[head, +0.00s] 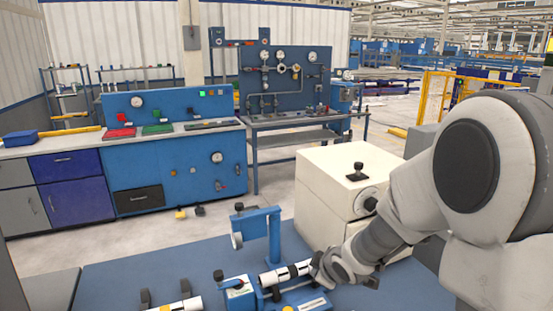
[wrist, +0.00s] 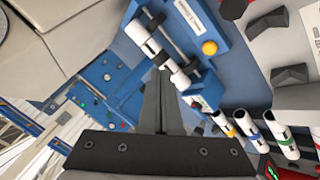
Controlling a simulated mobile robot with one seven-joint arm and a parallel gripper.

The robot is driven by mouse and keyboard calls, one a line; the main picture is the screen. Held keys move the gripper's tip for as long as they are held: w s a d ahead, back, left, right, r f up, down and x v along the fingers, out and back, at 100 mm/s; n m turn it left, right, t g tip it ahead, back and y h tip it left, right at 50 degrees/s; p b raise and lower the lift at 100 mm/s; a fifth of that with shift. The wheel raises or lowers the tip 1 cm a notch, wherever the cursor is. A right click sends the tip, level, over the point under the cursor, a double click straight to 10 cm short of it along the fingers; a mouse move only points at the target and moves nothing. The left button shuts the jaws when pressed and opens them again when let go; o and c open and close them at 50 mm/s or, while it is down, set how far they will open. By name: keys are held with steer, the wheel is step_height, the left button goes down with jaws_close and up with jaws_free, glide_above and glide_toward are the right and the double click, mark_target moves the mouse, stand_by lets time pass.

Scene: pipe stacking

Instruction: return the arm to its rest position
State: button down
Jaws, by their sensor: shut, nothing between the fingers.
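My gripper (wrist: 163,72) is shut and empty; in the wrist view its dark fingers meet near the middle. In the head view my gripper (head: 318,268) is low in the middle, close to the right end of a white pipe with dark bands (head: 270,278). This pipe rests on a blue fixture (head: 240,293). The wrist view shows the banded pipe (wrist: 138,33) just beyond my fingertips; I cannot tell whether they touch it. My arm reaches in from the right and hides part of the bench.
A blue work surface (head: 150,262) lies in front, with a blue upright stand (head: 273,235). A cream box with a black knob (head: 345,165) stands close beside my arm. Several white pipes with coloured bands (wrist: 282,143) show in the wrist view. Blue workbenches (head: 180,165) stand behind.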

steer(key=s+d+r+m+h, duration=0.2)
steer(key=s+d+r+m, duration=0.15)
steer(key=s+r, duration=0.25)
steer(key=s+d+r+m+h, duration=0.1)
steer(key=s+d+r+m, duration=0.1)
steer(key=s+r+m, duration=0.3)
steer(key=s+r+m+g, duration=0.1)
steer(key=s+r+m, duration=0.1)
steer(key=s, duration=0.5)
steer(key=s+a+r+m+g+y, duration=0.1)
steer(key=s+r+m, duration=0.1)
steer(key=s, duration=0.6)
steer(key=shift+s+a+r, duration=0.15)
steer(key=shift+a+r, duration=0.1)
steer(key=shift+r, duration=0.25)
